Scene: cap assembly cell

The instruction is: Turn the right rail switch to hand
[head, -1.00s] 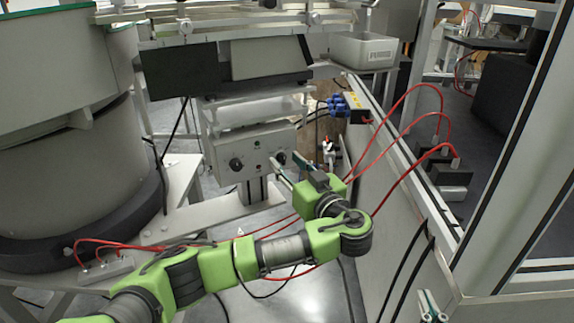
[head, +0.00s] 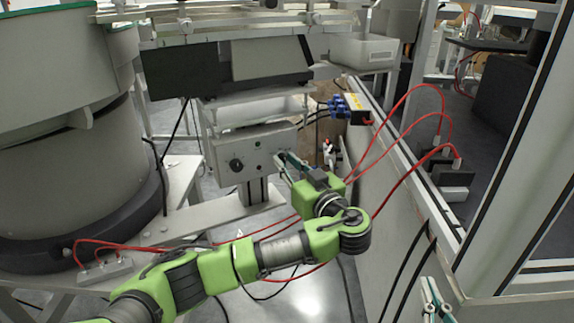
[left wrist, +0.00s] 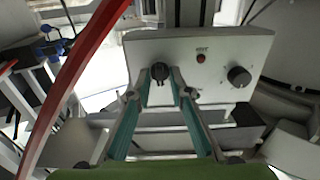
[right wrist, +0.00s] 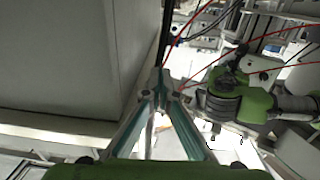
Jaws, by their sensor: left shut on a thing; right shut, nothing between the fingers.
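A pale grey control box (head: 230,150) hangs below the rail and carries two black rotary knobs. The left knob (head: 236,165) is in clear view in the head view. My left gripper (head: 282,160) is shut on the right rail switch and hides it there. The left wrist view shows this right rail switch (left wrist: 160,72) between the fingertips, with the box upside down and the other knob (left wrist: 239,77) free to the right. My right gripper (head: 435,303) is at the bottom right of the head view, apart from the box. Its fingertips (right wrist: 160,92) are together and empty.
A red button (left wrist: 200,58) sits between the knobs. Red cables (head: 420,90) loop close to my left arm. A large grey drum (head: 65,150) stands at the left. A pale machine wall (head: 390,200) runs along the right.

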